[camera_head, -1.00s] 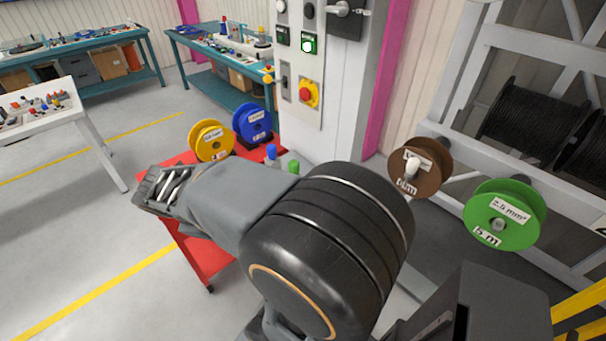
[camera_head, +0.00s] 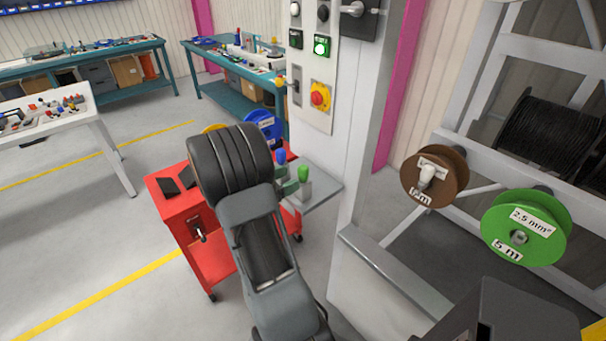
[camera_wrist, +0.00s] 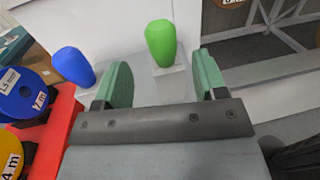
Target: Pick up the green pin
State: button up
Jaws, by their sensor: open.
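The green pin (camera_wrist: 160,42) stands upright on a small pale block in the wrist view, beyond and between my fingertips. It also shows in the head view (camera_head: 304,173), above a grey shelf beside the white cabinet. My gripper (camera_wrist: 163,78) is open and empty, its two green pads apart on either side of the pin's line. In the head view my gripper (camera_head: 288,182) is partly hidden, close to the green pin. A blue pin (camera_wrist: 73,65) stands left of the green one, outside the left pad.
A grey shelf (camera_head: 325,186) juts from the white cabinet (camera_head: 345,130). A red cart (camera_head: 178,205) with blue (camera_head: 262,125) and yellow reels stands to the left. Brown (camera_head: 408,172) and green (camera_head: 500,228) reels hang on a rack at right.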

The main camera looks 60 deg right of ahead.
jog(key=shift+p+x, duration=0.7)
jog(key=shift+x, duration=2.95)
jog(key=shift+s+a, duration=0.1)
jog(key=shift+s, duration=0.05)
jog(key=c, duration=1.1)
notch_tip(320, 180, up, 10)
